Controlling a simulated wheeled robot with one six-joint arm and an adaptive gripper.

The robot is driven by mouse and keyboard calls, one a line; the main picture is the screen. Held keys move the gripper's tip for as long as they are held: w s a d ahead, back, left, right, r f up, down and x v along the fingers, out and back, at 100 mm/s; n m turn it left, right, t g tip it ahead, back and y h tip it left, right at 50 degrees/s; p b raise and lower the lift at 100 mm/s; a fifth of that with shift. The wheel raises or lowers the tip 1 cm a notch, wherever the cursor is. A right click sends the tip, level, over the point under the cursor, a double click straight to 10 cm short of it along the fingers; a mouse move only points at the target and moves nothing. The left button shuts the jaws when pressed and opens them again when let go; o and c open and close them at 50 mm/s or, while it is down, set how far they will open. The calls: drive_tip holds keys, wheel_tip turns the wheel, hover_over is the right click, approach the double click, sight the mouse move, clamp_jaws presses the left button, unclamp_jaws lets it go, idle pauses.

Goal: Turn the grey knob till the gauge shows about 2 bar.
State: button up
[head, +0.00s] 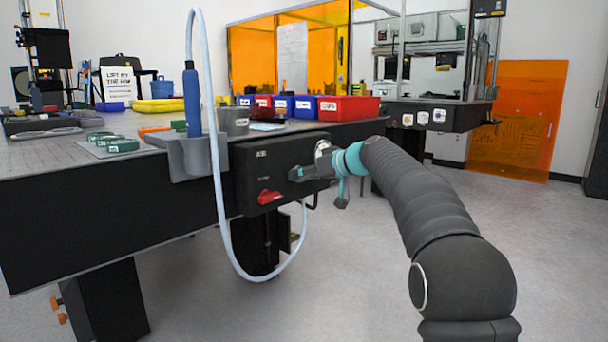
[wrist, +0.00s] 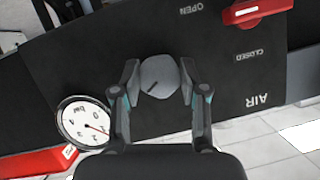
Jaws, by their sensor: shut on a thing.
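The grey knob (wrist: 158,77) is on the front of the black AIR panel (head: 255,158), with a short dark mark on its face. My gripper (wrist: 160,74) is shut on it, one finger on each side. In the head view my gripper (head: 296,174) is at the right part of the panel and hides the knob. The round white gauge (wrist: 84,122) shows tilted at the lower left of the wrist view. Its red needle points to the lower right, seemingly near 1; the small figures make the exact reading uncertain. Part of the gauge (head: 322,148) shows in the head view.
A red valve lever (head: 270,196) sits low on the panel, near OPEN and CLOSED labels. A pale hose (head: 222,220) loops left of and below the panel. A red bin (head: 348,109) stands on the bench above. The floor at right is clear.

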drive_tip(key=o, duration=1.1)
drive_tip(key=shift+a, duration=0.1)
drive_tip(key=shift+o, duration=0.2)
drive_tip(key=v, duration=1.2)
